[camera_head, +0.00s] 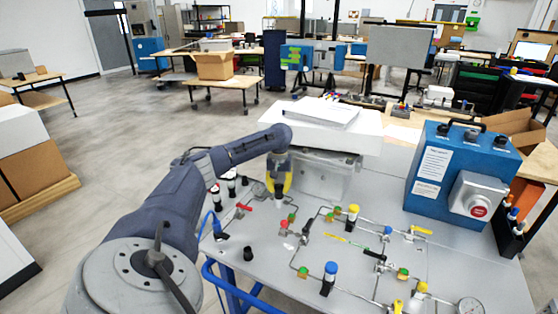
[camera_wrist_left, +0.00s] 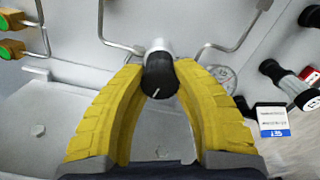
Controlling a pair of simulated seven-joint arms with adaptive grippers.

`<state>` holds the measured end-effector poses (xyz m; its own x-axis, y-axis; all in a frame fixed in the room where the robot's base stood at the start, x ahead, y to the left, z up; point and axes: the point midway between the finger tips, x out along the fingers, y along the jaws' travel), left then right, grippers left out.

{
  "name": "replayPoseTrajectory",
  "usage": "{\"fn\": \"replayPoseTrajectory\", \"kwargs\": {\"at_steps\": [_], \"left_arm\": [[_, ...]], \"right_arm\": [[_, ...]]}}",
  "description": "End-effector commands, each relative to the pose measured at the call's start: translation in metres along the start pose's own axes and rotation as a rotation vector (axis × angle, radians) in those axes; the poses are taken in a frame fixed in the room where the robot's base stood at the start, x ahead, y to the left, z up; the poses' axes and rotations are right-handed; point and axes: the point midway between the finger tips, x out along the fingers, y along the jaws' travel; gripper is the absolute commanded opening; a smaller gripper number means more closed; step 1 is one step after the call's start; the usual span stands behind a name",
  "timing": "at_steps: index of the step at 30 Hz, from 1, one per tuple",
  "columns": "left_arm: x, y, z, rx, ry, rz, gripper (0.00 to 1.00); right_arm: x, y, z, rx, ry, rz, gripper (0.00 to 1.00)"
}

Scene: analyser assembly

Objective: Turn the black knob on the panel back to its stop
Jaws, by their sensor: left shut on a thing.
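The black knob (camera_wrist_left: 158,80) sits on a pale metal stem in the left wrist view, with a short white pointer line on its face. My left gripper (camera_wrist_left: 158,74) has its two yellow fingers on either side of the knob, and is shut on it. In the head view my left gripper (camera_head: 280,186) points down at the back left part of the grey panel (camera_head: 262,262); the knob is small and mostly hidden there. My right gripper is not in view.
Dark fittings (camera_head: 232,184) stand left of the gripper. Pipes with coloured valves, a yellow-capped one (camera_head: 352,213) and a blue-capped one (camera_head: 329,275), cover the panel's right side. A white box (camera_head: 325,135) stands behind; a blue case (camera_head: 455,175) stands at the right.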

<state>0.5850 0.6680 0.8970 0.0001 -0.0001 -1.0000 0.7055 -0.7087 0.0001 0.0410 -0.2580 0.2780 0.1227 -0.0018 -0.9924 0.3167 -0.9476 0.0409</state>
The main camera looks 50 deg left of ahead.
Motion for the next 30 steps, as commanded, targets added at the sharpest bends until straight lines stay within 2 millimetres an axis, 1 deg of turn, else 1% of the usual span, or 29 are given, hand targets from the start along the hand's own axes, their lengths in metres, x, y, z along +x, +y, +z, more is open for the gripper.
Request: {"fn": "replayPoseTrajectory", "kwargs": {"at_steps": [6, 12, 29, 30], "left_arm": [[-0.0001, -0.0001, -0.0001, -0.119, 0.000, 0.000, 0.00], [-0.0001, -0.0001, -0.0001, -0.183, 0.000, 0.000, 0.00], [-0.0001, -0.0001, -0.0001, -0.213, 0.000, 0.000, 0.00], [-0.0001, -0.0001, -0.0001, -0.213, 0.000, 0.000, 0.30]], "right_arm": [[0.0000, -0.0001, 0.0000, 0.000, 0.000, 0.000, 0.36], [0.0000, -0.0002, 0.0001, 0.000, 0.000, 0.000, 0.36], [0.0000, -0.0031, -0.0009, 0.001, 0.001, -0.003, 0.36], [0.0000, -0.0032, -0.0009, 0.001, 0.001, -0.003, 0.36]]}}
